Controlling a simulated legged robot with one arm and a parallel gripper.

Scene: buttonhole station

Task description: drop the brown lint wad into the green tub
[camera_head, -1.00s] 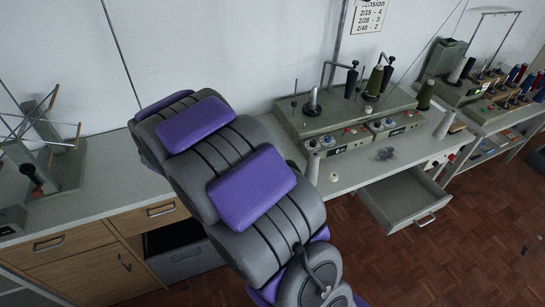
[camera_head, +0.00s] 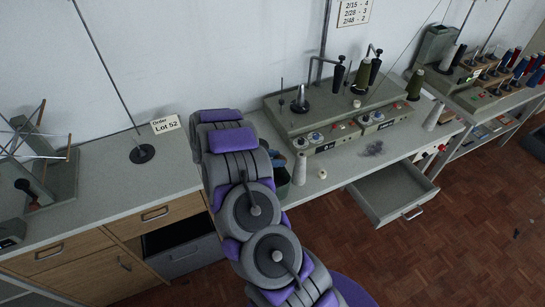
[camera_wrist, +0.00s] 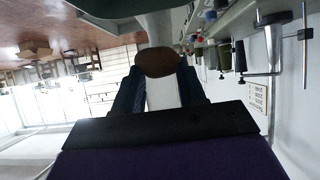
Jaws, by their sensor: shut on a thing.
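The brown lint wad (camera_wrist: 160,62) sits between the fingertips of my gripper (camera_wrist: 160,80) in the wrist view, and the fingers are shut on it. In the head view my own arm hides both the gripper and the wad. A dark green tub (camera_head: 281,177) shows partly behind the right side of my arm on the bench; the rest of it is hidden. A dark green edge at the top of the wrist view may be the tub, but I cannot tell.
A white thread cone (camera_head: 299,170) stands right of the tub, beside a small pale spool (camera_head: 322,174). The grey machine (camera_head: 345,105) stands behind. A grey lint clump (camera_head: 373,148) lies near the open drawer (camera_head: 390,193). An order card (camera_head: 166,124) stands on the left bench.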

